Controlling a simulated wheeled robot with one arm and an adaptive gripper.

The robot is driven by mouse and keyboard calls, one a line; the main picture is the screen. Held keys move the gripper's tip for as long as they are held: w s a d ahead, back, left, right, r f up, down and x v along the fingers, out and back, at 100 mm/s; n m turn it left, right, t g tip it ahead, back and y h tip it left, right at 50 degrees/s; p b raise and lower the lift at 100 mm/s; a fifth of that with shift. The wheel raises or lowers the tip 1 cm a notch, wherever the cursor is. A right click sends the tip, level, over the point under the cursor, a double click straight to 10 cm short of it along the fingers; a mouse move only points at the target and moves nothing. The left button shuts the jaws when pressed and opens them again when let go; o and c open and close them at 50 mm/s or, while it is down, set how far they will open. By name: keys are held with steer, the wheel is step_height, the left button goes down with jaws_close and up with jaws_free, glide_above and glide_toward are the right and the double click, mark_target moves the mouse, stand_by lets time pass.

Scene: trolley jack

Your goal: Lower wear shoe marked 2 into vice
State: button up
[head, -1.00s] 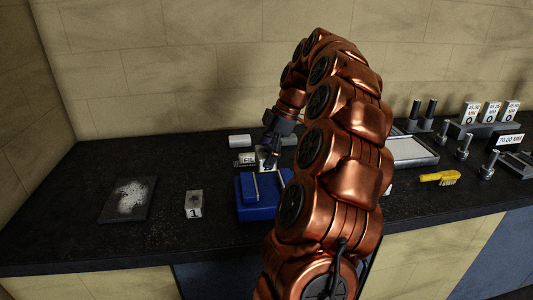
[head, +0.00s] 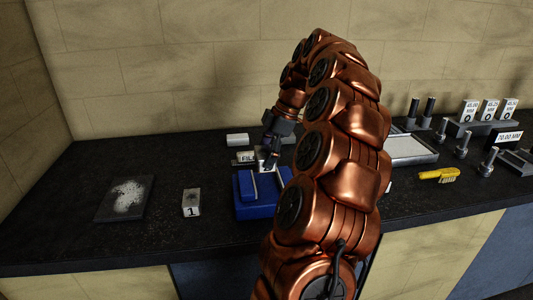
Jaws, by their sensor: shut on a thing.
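The blue vice (head: 262,211) stands on the dark bench left of my arm, with a pale metal strip along its blue jaw block; my arm covers its right side. My gripper (head: 271,162) is just behind and above the vice, fingers pointing down. It is shut on a small pale block (head: 262,155), likely the wear shoe, mostly hidden by the fingers. Its number cannot be read, and I cannot tell whether it touches the vice. A block marked 1 (head: 191,203) stands on the bench left of the vice.
A dark plate with a white patch (head: 127,197) lies at the left. A partly hidden lettered card (head: 245,157) and a pale block (head: 237,140) sit behind the vice. Right of my arm are a grey tray (head: 412,150), a yellow brush (head: 437,175) and several metal pins and gauge blocks.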

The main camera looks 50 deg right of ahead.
steer(key=shift+f+b, duration=2.75)
steer(key=shift+f, duration=0.95)
steer(key=o, duration=1.7)
steer(key=shift+v, duration=2.35)
steer(key=shift+s+d+r, duration=0.25)
steer(key=shift+r, duration=0.25)
steer(key=shift+d+r, duration=0.2)
steer(key=shift+r, duration=0.5)
